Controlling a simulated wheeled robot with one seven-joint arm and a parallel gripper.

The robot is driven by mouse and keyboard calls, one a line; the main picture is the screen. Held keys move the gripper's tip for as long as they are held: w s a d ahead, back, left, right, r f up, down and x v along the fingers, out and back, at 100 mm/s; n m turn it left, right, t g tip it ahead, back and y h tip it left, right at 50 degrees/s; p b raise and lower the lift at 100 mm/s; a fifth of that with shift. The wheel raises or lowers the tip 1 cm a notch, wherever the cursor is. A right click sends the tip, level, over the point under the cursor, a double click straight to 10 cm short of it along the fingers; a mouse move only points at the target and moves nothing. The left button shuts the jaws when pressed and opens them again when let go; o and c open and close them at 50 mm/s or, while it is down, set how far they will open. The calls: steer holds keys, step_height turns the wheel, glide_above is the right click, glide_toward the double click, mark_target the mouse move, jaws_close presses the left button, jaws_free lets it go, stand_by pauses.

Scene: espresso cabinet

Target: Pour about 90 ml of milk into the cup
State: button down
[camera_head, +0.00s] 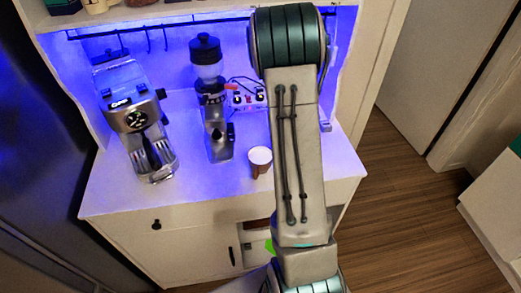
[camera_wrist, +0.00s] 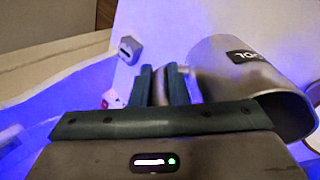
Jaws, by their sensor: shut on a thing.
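A grey metal pitcher (camera_wrist: 235,75) with a dark label fills the right of the wrist view. My gripper (camera_wrist: 161,82) is shut on its handle, at the pitcher's left side. The pitcher's inside and any milk do not show, and I cannot tell its exact tilt. In the head view a small cup (camera_head: 260,156) with a white rim and a brown body stands on the white counter, just left of my arm. My gripper and the pitcher are hidden behind my arm there.
On the counter (camera_head: 205,190), an espresso machine (camera_head: 136,115) stands at left and a dark grinder (camera_head: 212,105) left of the cup. A power strip (camera_head: 248,97) lies behind. A shelf with a rail (camera_head: 180,20) runs above. The counter's front left is clear.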

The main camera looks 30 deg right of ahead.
steer(key=shift+w+d+f+y, duration=0.1)
steer(key=shift+d+f+y, duration=0.7)
steer(key=shift+d+y, duration=0.2)
steer(key=shift+w+d+f+y, duration=0.1)
steer(key=shift+d+f+y, duration=0.7)
steer(key=shift+d+y, duration=0.15)
steer(key=shift+d+f+y, duration=0.25)
steer(key=shift+f+y, duration=0.3)
steer(key=shift+d+f+y, duration=0.25)
steer(key=shift+f+y, duration=0.25)
steer(key=shift+f, duration=0.1)
